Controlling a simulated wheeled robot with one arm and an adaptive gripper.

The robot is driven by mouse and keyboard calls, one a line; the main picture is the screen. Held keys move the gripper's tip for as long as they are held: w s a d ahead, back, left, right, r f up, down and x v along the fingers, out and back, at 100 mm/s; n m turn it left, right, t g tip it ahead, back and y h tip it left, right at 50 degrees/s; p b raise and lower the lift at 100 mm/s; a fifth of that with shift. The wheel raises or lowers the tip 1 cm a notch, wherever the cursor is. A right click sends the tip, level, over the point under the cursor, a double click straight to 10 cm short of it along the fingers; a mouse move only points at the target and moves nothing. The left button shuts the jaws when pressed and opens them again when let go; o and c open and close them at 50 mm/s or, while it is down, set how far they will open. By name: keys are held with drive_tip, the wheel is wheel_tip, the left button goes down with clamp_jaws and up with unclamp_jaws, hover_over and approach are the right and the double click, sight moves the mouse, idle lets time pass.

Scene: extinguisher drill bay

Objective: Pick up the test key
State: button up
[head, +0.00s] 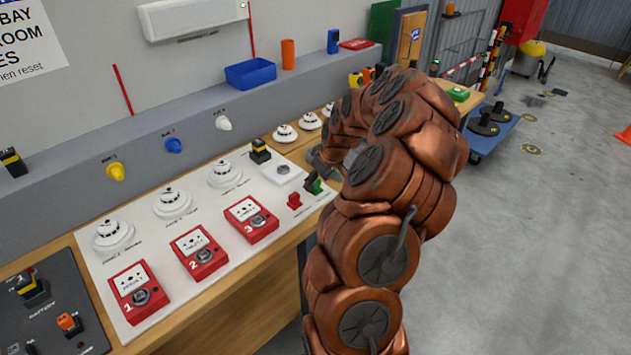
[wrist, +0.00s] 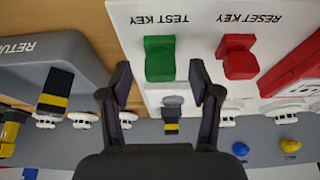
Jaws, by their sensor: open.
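The green test key (wrist: 160,59) stands on the white panel beside its printed label, which appears upside down in the wrist view. In the head view the test key (head: 315,187) is at the panel's right end, just below my gripper (head: 322,168). In the wrist view my gripper (wrist: 160,80) is open, with its fingertips either side of the green key's line and nothing between them. The key appears just beyond the fingertips; I cannot tell the exact gap. The red reset key (wrist: 238,56) stands beside it, and also shows in the head view (head: 294,201).
Red call points (head: 250,220) and white detectors (head: 226,173) line the panel (head: 150,210). A black and yellow block (head: 260,152) stands near the panel's back edge. A grey return tray (wrist: 40,65) lies beside the panel. Floor at right is mostly clear.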

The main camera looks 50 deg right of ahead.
drive_tip(key=shift+w+f, duration=0.1)
drive_tip(key=shift+f, duration=0.25)
drive_tip(key=c, duration=1)
drive_tip(key=shift+o, duration=0.2)
drive_tip(key=shift+r, duration=0.15)
